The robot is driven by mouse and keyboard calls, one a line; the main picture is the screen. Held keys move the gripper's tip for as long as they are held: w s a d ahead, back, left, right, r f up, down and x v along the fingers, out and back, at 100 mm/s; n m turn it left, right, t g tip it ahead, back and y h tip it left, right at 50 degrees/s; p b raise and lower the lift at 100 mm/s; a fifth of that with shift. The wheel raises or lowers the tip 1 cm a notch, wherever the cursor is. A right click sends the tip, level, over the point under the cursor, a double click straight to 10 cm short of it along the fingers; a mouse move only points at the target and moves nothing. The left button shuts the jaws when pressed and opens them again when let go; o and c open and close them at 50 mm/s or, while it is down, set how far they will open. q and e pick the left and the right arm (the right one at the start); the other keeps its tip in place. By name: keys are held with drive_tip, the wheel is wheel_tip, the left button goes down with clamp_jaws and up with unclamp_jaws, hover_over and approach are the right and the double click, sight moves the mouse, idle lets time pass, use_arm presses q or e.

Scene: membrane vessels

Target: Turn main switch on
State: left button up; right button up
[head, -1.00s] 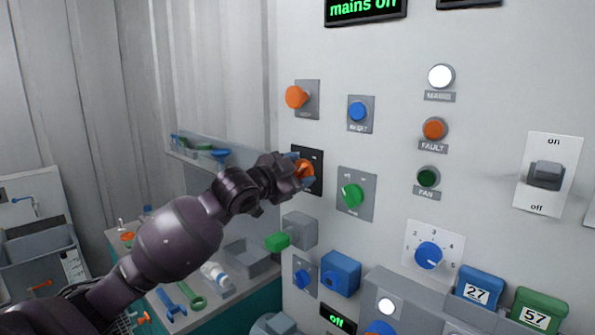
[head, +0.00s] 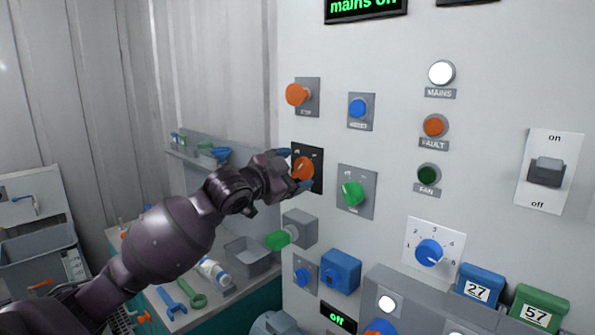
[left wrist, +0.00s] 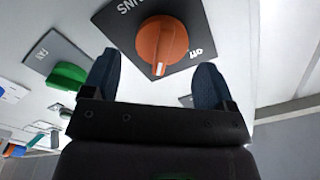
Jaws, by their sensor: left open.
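The main switch is an orange rotary knob (head: 303,168) on a black plate (head: 317,179) on the panel. In the left wrist view the orange knob (left wrist: 162,43) has a white mark on its near end, and the plate (left wrist: 205,38) reads "MAINS" and "off". My left gripper (head: 293,169) is open just in front of the knob. In the left wrist view its two blue fingertips (left wrist: 156,68) are spread below and to either side of the knob, with nothing between them. Contact with the knob does not show. My right gripper is not in view. A display (head: 365,6) reads "mains off".
A green knob (head: 352,194) sits right of the switch, an orange stop button (head: 297,94) above it, and a green-ended grey box (head: 300,229) below. A blue button (head: 358,108) and a white lamp (head: 440,73) are farther right. A bench with tools stands lower left.

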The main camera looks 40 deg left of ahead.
use_arm(q)
drive_tip(key=s+b, duration=0.1)
drive_tip(key=s, duration=0.8)
drive_tip(key=shift+a+b, duration=0.3)
drive_tip(key=shift+a, duration=0.05)
